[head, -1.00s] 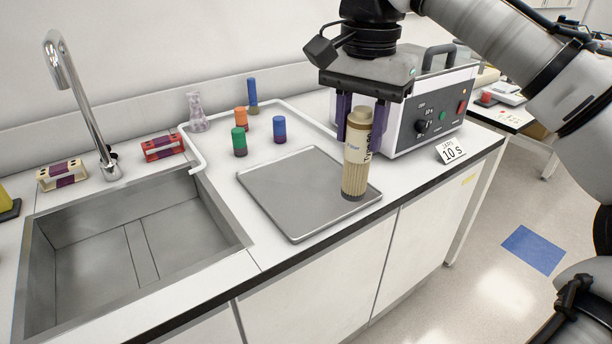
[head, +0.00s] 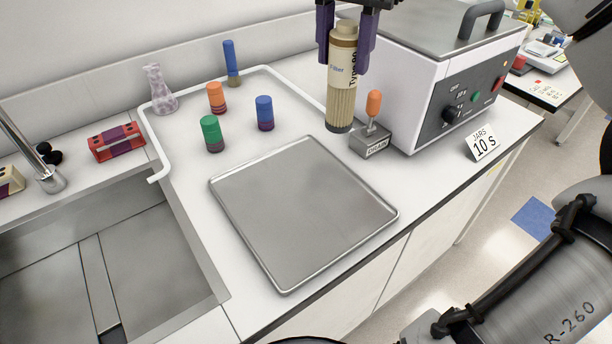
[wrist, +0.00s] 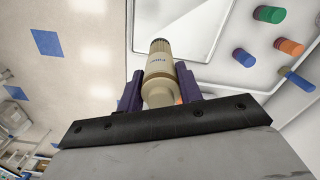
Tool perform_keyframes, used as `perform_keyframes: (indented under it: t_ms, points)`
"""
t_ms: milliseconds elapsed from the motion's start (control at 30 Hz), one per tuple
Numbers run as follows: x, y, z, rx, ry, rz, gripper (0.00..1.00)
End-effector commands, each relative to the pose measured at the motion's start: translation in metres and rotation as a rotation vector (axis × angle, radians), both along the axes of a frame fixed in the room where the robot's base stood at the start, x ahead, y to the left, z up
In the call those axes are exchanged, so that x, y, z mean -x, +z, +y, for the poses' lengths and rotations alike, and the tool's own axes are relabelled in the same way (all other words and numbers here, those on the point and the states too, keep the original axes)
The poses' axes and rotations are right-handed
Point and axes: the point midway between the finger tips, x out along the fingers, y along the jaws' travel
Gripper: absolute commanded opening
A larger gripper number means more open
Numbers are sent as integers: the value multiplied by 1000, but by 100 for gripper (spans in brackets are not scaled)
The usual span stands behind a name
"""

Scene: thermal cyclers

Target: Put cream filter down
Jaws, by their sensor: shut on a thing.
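The cream filter (head: 341,88) is a tall cylinder with a ribbed lower part and a printed label. My gripper (head: 344,40) is shut on its upper part, with one purple finger on each side. The filter hangs roughly upright in the head view, beyond the far right corner of the metal tray and left of the grey box. I cannot tell how far its base is above the counter. In the wrist view the filter (wrist: 160,72) lies between the purple fingers (wrist: 158,88), its ribbed end pointing away.
The flat metal tray (head: 300,276) is empty. A small block marked DRAIN with an orange-topped lever (head: 373,104) stands close right of the filter. The grey box (head: 410,110) is behind it. Green (head: 212,134), blue (head: 264,113) and orange (head: 216,98) capped cylinders stand left. The sink (head: 150,270) is front left.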

Motion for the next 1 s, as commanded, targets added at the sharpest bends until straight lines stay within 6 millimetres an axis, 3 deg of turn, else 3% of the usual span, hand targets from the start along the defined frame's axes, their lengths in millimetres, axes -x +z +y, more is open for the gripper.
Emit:
perform_keyframes:
  t_ms: [600,1000]
  points:
    - [1,-139,0,0,0,1,0]
    - [1,-180,0,0,0,2,0]
